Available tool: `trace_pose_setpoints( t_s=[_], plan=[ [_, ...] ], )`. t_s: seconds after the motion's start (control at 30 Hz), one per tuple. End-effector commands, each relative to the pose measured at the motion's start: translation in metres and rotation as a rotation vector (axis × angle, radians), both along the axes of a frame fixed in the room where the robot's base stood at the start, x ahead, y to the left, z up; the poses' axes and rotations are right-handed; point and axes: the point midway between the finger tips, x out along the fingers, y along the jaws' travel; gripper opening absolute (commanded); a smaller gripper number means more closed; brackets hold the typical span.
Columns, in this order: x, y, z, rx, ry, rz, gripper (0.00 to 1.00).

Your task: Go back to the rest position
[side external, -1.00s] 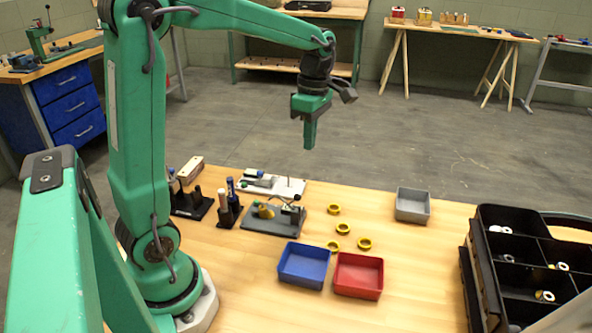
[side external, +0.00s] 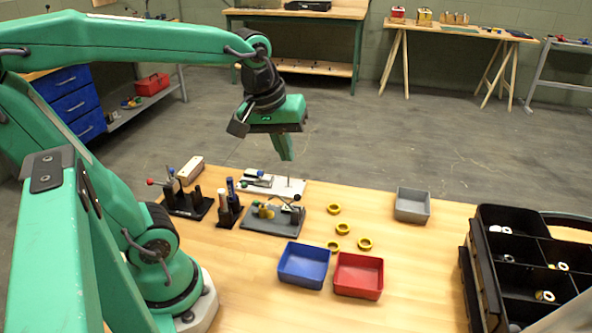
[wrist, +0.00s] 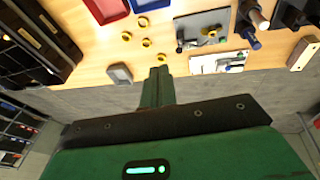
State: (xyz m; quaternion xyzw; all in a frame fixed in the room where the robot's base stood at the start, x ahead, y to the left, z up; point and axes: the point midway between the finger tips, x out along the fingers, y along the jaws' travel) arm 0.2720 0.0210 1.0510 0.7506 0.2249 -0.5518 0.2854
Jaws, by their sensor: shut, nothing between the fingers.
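My gripper (side external: 287,150) is shut and empty. It hangs in the air above the far edge of the wooden table, behind the white fixture plate, touching nothing. In the wrist view the shut green fingers (wrist: 158,74) point towards the table, with several yellow rings (wrist: 146,43) and a grey tray (wrist: 120,75) beyond them.
On the table are a blue tray (side external: 303,266), a red tray (side external: 358,276), yellow rings (side external: 334,209), a grey tray (side external: 412,205) and a black divided bin (side external: 500,260). A grey fixture (side external: 270,219) and a white fixture (side external: 292,187) stand near the back left. The front middle is clear.

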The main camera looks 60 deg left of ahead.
Motion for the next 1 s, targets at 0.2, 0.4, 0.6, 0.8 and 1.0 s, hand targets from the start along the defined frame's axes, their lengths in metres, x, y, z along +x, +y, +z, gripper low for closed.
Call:
trace_pose_setpoints(
  t_s=[0.2, 0.4, 0.6, 0.8, 1.0],
  plan=[
    [-0.025, -0.012, -0.003, 0.11, -0.09, -0.329, 0.0],
    [-0.041, -0.018, -0.009, 0.208, -0.151, -0.573, 0.0],
    [-0.047, -0.021, -0.013, 0.261, -0.179, -0.686, 0.0],
    [-0.048, -0.022, -0.013, 0.266, -0.18, -0.7, 0.0],
    [-0.048, -0.021, -0.013, 0.266, -0.18, -0.698, 0.0]
  ],
)
